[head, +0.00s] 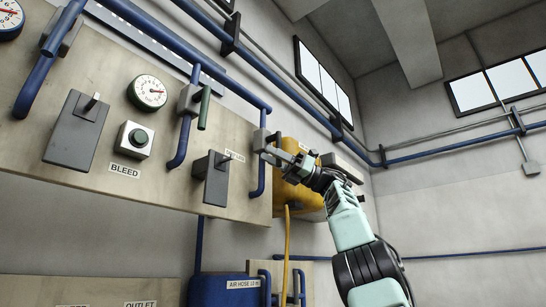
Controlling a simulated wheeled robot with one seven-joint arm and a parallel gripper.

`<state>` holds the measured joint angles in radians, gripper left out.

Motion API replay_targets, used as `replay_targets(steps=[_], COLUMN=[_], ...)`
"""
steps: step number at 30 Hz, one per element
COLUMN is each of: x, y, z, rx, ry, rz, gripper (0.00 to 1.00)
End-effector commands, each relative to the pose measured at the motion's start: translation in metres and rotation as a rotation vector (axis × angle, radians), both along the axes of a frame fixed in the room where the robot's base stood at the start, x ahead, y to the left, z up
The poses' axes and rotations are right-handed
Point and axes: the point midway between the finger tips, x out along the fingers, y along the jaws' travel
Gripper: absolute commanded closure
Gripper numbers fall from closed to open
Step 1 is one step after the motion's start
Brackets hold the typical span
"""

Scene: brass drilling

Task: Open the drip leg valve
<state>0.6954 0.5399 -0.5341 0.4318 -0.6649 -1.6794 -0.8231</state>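A small valve body (261,137) sits on a blue vertical pipe near the right edge of the wooden panel. A small label (235,156) beside it is too small to read surely, but it may name the drip leg. My gripper (268,153) is at this valve, just below and right of its body, with fingers pointing left. The valve's handle is hidden or cannot be told apart from my fingers. I cannot tell whether the fingers touch it or how far apart they are.
Left on the panel (40,175) are another valve with a green handle (204,108), a gauge (148,92), a BLEED button box (134,140) and two grey switch boxes (76,130) (214,178). Open room lies right of my arm.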

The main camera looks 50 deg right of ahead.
Motion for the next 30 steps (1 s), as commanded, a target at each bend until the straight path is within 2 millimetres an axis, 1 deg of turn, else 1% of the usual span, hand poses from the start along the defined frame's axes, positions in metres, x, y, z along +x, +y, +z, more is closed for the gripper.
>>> replay_targets(steps=[8,11,13,17,24,30], x=[-0.001,-0.003,-0.007,-0.018,-0.044,-0.064], y=[-0.001,-0.006,-0.014,-0.035,-0.082,-0.116], z=[0.0,-0.003,-0.007,-0.017,-0.037,-0.051], rx=[0.001,0.002,0.001,0.002,0.002,0.002], ry=[0.0,0.001,0.0,0.002,0.002,0.0], rz=[0.0,-0.001,-0.002,-0.003,-0.003,-0.003], gripper=[0.63,0.63,0.63,0.63,0.63,0.63])
